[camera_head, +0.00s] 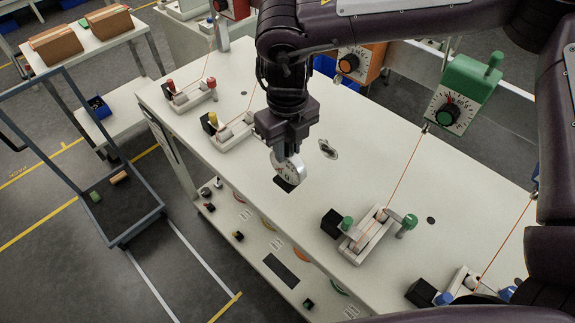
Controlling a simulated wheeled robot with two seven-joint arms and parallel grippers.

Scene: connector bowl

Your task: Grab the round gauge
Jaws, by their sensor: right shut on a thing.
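The round gauge (291,170) has a pale dial face and a metal rim. It is near the middle of the white workbench (350,195). My right gripper (287,152) points down and is shut on the gauge, covering its upper part. I cannot tell whether the gauge still touches the bench. My left gripper is not in view.
A fixture with green knobs (370,235) is to the right, one with a yellow knob (233,130) to the left. A small metal part (327,149) lies beside the gauge. A cart (100,170) stands left.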

